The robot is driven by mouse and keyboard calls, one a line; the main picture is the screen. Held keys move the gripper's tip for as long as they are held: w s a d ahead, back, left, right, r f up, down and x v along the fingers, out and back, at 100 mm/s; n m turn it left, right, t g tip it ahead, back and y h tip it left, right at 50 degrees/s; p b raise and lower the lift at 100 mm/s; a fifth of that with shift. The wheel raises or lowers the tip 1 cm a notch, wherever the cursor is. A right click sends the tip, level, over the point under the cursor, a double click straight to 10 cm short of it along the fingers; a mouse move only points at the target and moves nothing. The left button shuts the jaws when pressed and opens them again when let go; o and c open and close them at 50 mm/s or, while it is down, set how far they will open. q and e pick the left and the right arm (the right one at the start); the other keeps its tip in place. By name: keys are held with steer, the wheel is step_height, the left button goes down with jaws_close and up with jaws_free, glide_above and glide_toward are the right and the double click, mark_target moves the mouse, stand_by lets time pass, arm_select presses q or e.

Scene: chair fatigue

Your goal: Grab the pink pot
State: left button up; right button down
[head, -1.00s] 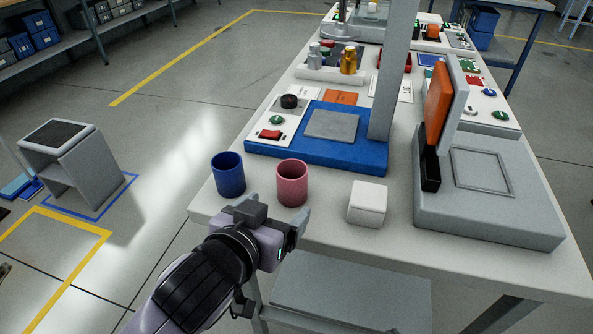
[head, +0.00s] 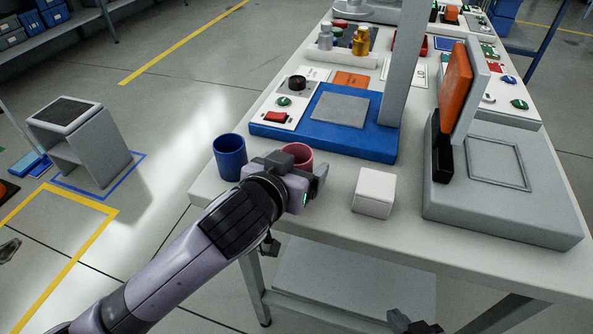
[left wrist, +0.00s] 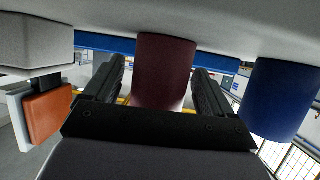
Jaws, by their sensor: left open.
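The pink pot (head: 298,152) stands near the table's front edge, mostly hidden behind my left gripper in the head view. My left gripper (head: 293,168) is open, with one finger on each side of the pot. In the left wrist view, the picture is upside down and the dark pink pot (left wrist: 164,72) shows between the two spread fingers of my left gripper (left wrist: 158,75). I cannot tell whether either finger touches it. A dark part of my right gripper (head: 412,323) shows at the bottom edge; its jaws cannot be made out.
A blue pot (head: 230,157) stands just left of the pink pot. A white box (head: 374,193) stands to the right, before a grey device (head: 500,210) with an orange panel. A blue board (head: 330,140) lies behind the pots on the table (head: 330,220).

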arm_select(q)
steer(key=shift+w, duration=0.15)
steer(key=c, duration=1)
